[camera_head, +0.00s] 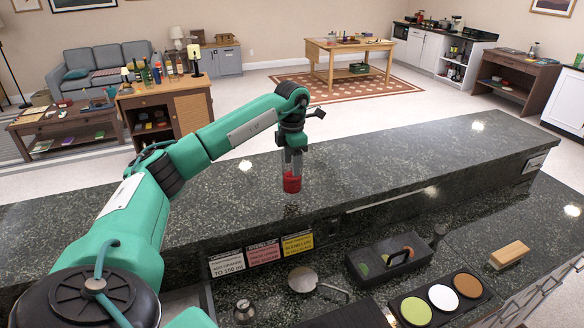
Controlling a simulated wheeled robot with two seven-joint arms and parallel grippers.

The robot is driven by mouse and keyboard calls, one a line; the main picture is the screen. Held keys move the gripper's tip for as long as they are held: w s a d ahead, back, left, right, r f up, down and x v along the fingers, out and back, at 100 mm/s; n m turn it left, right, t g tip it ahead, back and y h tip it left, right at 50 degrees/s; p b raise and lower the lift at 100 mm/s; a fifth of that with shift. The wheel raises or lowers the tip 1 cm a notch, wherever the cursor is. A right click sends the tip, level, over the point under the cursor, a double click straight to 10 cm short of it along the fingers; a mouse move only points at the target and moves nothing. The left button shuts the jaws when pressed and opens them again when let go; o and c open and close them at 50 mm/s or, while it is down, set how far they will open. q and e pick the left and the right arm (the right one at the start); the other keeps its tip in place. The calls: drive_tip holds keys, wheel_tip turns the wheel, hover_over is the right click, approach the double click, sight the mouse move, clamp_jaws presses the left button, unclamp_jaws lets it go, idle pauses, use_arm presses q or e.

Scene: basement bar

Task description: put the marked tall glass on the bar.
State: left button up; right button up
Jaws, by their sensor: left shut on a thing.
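The tall glass (291,184) is clear in its upper part and has a red band or red contents lower down. My left gripper (292,150) is shut on the upper part of the glass, which hangs upright below it. The glass shows against the front part of the raised dark granite bar (400,152). I cannot tell whether its base touches the bar top. The gripper's fingers partly hide the top of the glass. My right gripper is not in view.
The lower counter in front holds three signs (263,254), a black caddy (388,258), a tray with green, white and brown discs (441,297), a wooden-topped block (509,254) and a round metal tool (302,279). The bar top right of the glass is clear.

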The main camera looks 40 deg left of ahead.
use_arm(q)
wheel_tip(320, 180, down, 2)
drive_tip(key=shift+f+p, duration=0.1)
drive_tip(key=shift+p, duration=0.35)
drive_tip(key=shift+f, duration=0.35)
drive_tip(key=shift+f, duration=0.1)
drive_tip(key=shift+f, duration=0.1)
drive_tip(key=o, duration=1.6)
